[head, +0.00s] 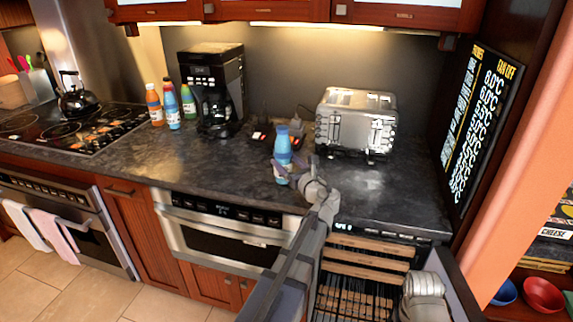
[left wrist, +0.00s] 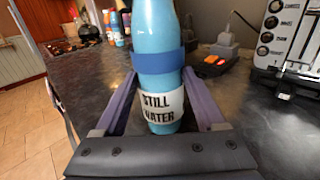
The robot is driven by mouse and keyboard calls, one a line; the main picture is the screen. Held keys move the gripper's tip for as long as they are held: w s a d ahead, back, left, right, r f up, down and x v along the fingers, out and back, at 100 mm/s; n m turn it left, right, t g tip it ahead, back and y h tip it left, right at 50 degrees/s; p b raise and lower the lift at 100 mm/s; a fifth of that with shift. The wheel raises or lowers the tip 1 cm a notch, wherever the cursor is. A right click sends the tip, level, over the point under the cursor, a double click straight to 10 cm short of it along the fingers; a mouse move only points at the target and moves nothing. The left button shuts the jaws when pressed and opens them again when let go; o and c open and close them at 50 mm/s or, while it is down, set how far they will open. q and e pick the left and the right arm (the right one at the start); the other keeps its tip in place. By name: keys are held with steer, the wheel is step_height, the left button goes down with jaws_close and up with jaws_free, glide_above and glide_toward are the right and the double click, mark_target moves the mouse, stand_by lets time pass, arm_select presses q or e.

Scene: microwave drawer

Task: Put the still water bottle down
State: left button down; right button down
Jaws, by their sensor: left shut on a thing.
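The still water bottle (head: 282,150) is light blue with a darker blue band and a white label reading "STILL WATER". It is upright over the front part of the dark counter (head: 225,180), in front of the toaster. My left gripper (head: 283,172) is shut on it, one finger on each side. In the left wrist view the bottle (left wrist: 160,65) stands between the purple-grey fingers of my left gripper (left wrist: 162,90), its top cut off by the frame. I cannot tell whether its base touches the counter.
A toaster (head: 355,122) stands behind right, a coffee maker (head: 212,90) behind left. Several other bottles (head: 172,107) stand left of the coffee maker. Red-lit sockets (head: 262,135) lie behind the bottle. The counter front left is clear.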

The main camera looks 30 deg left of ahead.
arm_select(q)
jaws_free()
steer(key=shift+r, duration=0.1)
steer(key=v, duration=1.2)
